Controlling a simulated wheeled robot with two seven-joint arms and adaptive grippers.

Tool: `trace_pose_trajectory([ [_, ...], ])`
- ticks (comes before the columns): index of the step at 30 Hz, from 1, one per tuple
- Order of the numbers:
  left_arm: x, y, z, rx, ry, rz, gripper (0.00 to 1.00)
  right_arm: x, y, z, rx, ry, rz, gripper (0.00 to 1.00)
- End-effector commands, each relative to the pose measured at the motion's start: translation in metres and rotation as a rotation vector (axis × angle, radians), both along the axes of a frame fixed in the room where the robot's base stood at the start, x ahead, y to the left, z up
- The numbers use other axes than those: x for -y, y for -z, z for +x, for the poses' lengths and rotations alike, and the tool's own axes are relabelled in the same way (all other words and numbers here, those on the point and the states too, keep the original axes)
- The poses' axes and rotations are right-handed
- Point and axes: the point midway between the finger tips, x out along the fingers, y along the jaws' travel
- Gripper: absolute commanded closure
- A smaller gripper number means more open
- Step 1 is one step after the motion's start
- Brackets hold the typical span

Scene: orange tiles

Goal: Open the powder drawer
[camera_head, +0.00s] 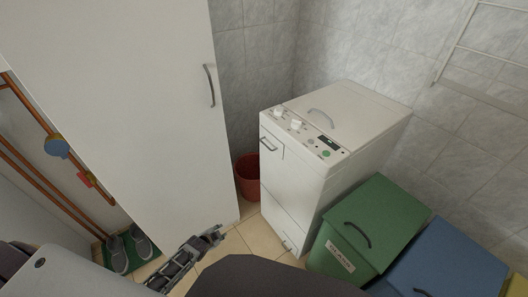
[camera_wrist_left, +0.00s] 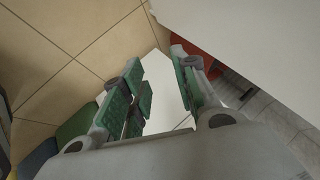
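The white top-loading washing machine (camera_head: 303,185) stands against the tiled wall in the head view. Its powder drawer (camera_head: 271,148), with a small grey handle, is at the upper left of the front face and looks flush with it. My left gripper (camera_head: 217,236) is low in front of the machine and to its left, well below and apart from the drawer. In the left wrist view its green-padded fingers (camera_wrist_left: 158,75) are spread with nothing between them. A white surface shows beyond them. My right gripper is not in view.
A tall white cabinet (camera_head: 130,110) stands left of the machine, with a red bucket (camera_head: 248,177) between them. A green bin (camera_head: 370,225) and a blue bin (camera_head: 450,262) stand to the right. Grey shoes (camera_head: 117,253) lie at the lower left.

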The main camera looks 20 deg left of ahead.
Motion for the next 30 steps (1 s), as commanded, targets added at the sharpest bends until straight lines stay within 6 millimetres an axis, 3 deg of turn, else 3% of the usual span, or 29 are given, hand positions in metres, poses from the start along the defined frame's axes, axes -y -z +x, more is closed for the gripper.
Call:
trace_pose_trajectory([
  [1,0.000,-0.012,0.017,0.036,0.032,0.020,0.71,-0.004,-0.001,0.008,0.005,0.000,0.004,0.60],
  [6,0.006,-0.065,0.067,0.150,0.145,0.098,0.71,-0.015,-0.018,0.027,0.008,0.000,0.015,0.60],
  [15,0.029,-0.168,0.127,0.349,0.337,0.254,0.71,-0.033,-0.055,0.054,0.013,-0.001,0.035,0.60],
  [22,0.056,-0.251,0.150,0.503,0.478,0.389,0.71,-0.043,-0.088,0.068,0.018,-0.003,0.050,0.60],
  [30,0.092,-0.336,0.152,0.666,0.618,0.544,0.71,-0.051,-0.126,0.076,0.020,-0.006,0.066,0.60],
])
